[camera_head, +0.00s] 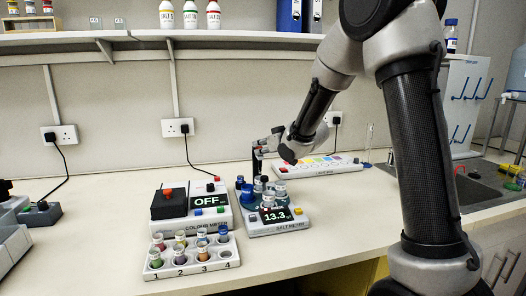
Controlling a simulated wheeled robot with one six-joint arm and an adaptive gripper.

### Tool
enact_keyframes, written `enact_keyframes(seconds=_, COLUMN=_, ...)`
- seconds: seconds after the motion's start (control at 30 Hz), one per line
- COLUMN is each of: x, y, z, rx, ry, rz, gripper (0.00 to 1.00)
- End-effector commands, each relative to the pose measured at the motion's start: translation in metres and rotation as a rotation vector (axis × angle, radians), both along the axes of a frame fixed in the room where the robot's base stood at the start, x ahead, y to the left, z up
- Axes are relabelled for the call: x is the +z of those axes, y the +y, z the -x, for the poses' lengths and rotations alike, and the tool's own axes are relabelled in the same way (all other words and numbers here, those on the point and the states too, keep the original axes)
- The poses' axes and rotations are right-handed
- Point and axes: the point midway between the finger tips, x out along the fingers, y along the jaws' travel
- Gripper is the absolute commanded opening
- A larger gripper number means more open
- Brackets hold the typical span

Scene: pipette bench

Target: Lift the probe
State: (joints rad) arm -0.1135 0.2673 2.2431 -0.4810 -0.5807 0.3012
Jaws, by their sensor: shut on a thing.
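The salt meter (278,228) stands on the bench, and its display reads 13.3. The probe (257,167) looks like a thin dark upright piece above the back of the meter. My gripper (262,150) comes in from the right and is shut on the probe's upper end. The probe's lower end is hidden among the vials, so I cannot tell whether it is in one. Several capped vials (280,190) stand on a round dark holder around it.
The colour meter (207,212), reading OFF, stands left of the salt meter. A white rack (228,252) with coloured vials and places numbered 1 to 4 is in front. A light box (345,166) lies behind right, beside a sink (465,190).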

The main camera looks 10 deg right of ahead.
Motion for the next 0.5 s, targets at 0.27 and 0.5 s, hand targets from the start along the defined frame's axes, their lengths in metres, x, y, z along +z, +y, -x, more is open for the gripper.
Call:
enact_keyframes(seconds=0.27, x=0.0035, y=0.0003, z=-0.0011, rx=0.000, ry=-0.009, rz=-0.003, gripper=0.43)
enact_keyframes(seconds=0.5, x=0.0036, y=-0.0006, z=0.0008, rx=0.000, ry=-0.007, rz=-0.002, gripper=0.43)
